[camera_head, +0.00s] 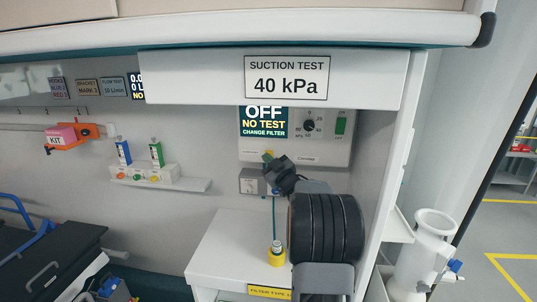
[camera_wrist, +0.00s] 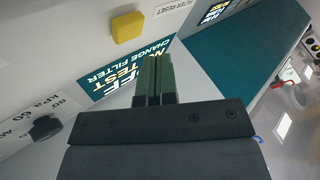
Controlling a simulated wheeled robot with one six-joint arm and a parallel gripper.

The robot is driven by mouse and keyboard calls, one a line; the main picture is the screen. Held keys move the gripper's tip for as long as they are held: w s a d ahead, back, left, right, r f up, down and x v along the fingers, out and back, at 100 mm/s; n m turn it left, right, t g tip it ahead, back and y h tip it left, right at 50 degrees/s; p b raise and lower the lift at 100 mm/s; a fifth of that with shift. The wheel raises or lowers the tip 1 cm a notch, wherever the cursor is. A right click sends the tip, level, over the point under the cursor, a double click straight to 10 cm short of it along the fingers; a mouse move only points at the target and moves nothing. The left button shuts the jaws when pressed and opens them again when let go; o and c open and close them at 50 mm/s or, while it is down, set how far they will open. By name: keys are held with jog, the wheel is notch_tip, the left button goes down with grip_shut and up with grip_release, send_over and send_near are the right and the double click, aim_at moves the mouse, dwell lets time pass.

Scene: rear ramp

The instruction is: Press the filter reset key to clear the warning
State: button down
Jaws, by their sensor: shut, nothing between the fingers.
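The filter reset key is a yellow block (camera_wrist: 128,27) on the pale panel in the wrist view, beside a label reading FILTER RESET (camera_wrist: 172,12). My gripper (camera_wrist: 154,62) is shut and empty, its green fingertips below and right of the key in that view, with a visible gap. In the head view, my gripper (camera_head: 269,157) is at the lower part of the suction unit (camera_head: 325,151); a small yellow patch shows at its tips, mostly hidden. The display (camera_head: 264,122) reads OFF, NO TEST, CHANGE FILTER.
A dial (camera_head: 309,125) and a green switch (camera_head: 340,126) sit right of the display. An overhanging panel (camera_head: 200,78) marked SUCTION TEST 40 kPa is above. A yellow-based bottle (camera_head: 276,256) stands on the white cabinet below. A shelf (camera_head: 160,181) with small fittings is left.

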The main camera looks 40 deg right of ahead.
jog(key=shift+w+d, duration=0.35)
jog(key=shift+w+d, duration=0.1)
dwell(2.0)
jog(key=shift+w+d, duration=0.2)
jog(key=shift+w+d, duration=0.35)
dwell(0.9)
jog(key=shift+s+a+b, duration=0.15)
jog(key=shift+b, duration=0.25)
jog(key=shift+s+a+b, duration=0.45)
jog(key=shift+s, duration=0.05)
jog(key=shift+s+a+b, duration=1.4)
jog(key=shift+s+a, duration=0.35)
jog(key=shift+s, duration=0.05)
